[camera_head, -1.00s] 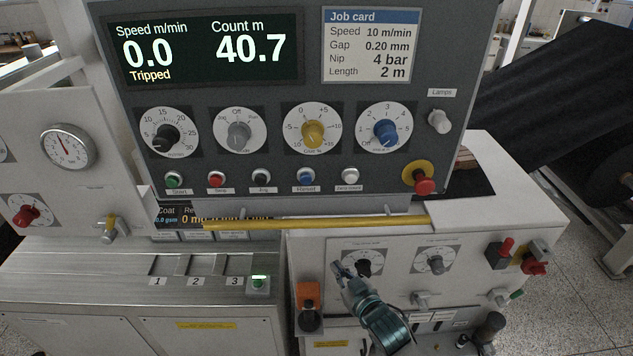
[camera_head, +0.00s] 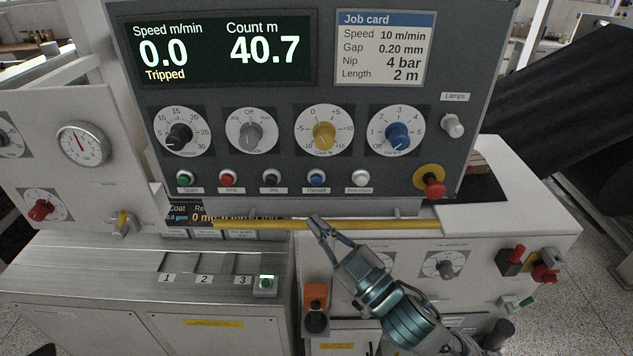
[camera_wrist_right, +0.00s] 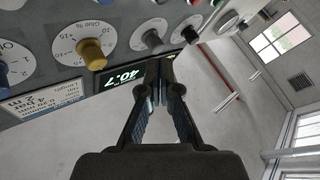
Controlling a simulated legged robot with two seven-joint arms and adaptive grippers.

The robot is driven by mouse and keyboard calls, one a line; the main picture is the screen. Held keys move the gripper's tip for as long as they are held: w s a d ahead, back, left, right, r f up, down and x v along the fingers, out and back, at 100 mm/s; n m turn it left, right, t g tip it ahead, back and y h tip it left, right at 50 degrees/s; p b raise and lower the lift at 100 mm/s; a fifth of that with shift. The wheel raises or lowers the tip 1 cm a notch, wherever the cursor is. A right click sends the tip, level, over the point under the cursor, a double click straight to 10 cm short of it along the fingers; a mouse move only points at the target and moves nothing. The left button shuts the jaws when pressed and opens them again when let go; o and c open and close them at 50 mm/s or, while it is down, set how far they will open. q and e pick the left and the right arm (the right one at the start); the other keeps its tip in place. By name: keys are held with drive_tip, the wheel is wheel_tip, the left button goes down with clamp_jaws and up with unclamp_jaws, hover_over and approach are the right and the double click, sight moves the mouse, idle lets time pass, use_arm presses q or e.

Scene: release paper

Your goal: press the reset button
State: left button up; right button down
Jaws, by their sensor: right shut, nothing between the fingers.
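The grey control panel (camera_head: 290,95) carries a row of buttons along its lower edge: green (camera_head: 185,178), red (camera_head: 228,178), dark (camera_head: 272,178), blue (camera_head: 316,178) and white (camera_head: 360,177). Their small labels are too blurred to read surely, so I cannot tell which one says reset. My right gripper (camera_head: 315,219) is shut and empty, its tips pointing up, below the blue button and overlapping the yellow bar in the picture. It also shows in the right wrist view (camera_wrist_right: 160,78), apart from the panel. My left gripper is not in view.
The display (camera_head: 215,50) reads "Tripped". A yellow bar (camera_head: 260,224) runs under the panel. A red knob on a yellow base (camera_head: 433,186) sits right of the buttons. Dials (camera_head: 325,131) fill the panel above.

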sight(316, 180)
drive_tip(key=shift+d, duration=0.1)
drive_tip(key=w+b, duration=0.1)
drive_tip(key=w, duration=0.7)
drive_tip(key=shift+w, duration=0.4)
drive_tip(key=shift+w, duration=0.1)
idle(1.1)
drive_tip(key=shift+w+r+p, duration=0.15)
drive_tip(key=shift+w+p, duration=0.05)
drive_tip(key=shift+p, duration=0.15)
drive_tip(key=shift+w, duration=0.1)
